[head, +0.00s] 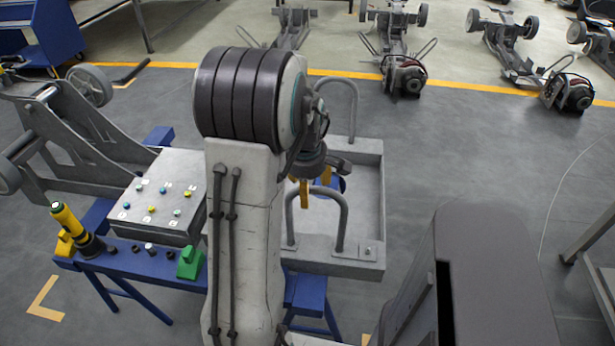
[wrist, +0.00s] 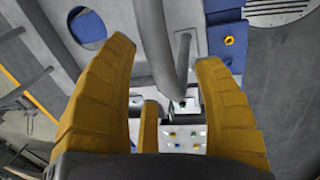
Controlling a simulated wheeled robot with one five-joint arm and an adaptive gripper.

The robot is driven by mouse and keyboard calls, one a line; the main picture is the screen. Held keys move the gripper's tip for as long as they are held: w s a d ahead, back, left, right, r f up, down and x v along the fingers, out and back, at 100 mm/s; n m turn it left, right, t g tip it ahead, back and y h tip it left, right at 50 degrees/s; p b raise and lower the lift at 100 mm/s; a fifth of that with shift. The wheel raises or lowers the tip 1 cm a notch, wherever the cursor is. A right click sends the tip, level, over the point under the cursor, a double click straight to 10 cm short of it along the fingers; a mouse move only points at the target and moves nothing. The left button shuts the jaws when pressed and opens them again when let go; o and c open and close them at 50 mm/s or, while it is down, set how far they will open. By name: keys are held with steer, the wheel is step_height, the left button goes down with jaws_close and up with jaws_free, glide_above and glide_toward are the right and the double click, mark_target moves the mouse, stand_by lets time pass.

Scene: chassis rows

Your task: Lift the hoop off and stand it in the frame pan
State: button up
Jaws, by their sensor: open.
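A grey bent-tube hoop (head: 343,215) stands upright at the near end of a grey shallow pan (head: 368,205). A second grey hoop (head: 354,105) rises at the pan's far end, partly behind my arm. My gripper (head: 314,183) points down over the pan, just above and behind the near hoop. In the wrist view its yellow fingers (wrist: 160,62) are spread wide, and a grey tube (wrist: 152,35) passes between them. I cannot tell whether any finger touches it. My arm hides the pan's left side.
A button panel (head: 150,208) sits left on a blue stand (head: 125,263), with a yellow-black tool (head: 75,225) and green block (head: 190,263) in front. A grey chassis (head: 85,130) lies at left; more chassis (head: 400,45) stand behind a yellow floor line.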

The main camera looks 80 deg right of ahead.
steer(key=shift+f, duration=0.4)
steer(key=shift+d, duration=0.1)
jaws_close()
steer(key=c, duration=0.8)
jaws_free()
jaws_close()
steer(key=shift+r, duration=0.1)
